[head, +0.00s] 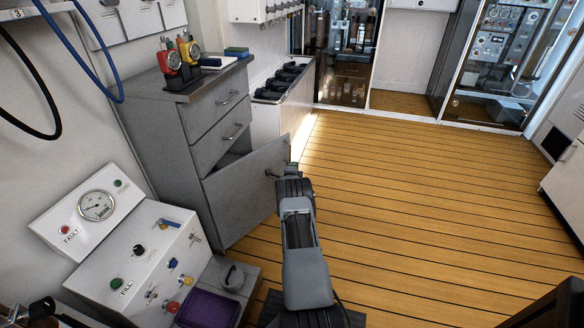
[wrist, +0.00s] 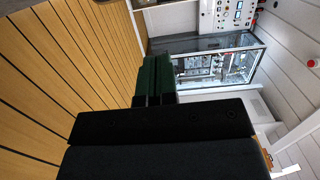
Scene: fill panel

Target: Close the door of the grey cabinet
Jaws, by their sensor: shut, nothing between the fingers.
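The grey cabinet (head: 160,140) stands at the left in the head view, with two drawers above a lower door. Its grey door (head: 240,195) stands partly open, its right edge swung out from the body. A dark gap shows above it, under the lower drawer. The door's small handle (head: 270,173) is near its free edge. My gripper (head: 287,172) is beside that free edge, close to the handle; I cannot tell whether it touches. In the wrist view my gripper's green fingers (wrist: 155,78) are together with nothing between them. The door is not recognisable there.
A white control panel with a gauge (head: 97,205) and a purple-topped box (head: 208,308) stand at the lower left. Red and yellow gauges (head: 175,62) sit on the cabinet top. The wooden floor (head: 420,190) to the right is clear.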

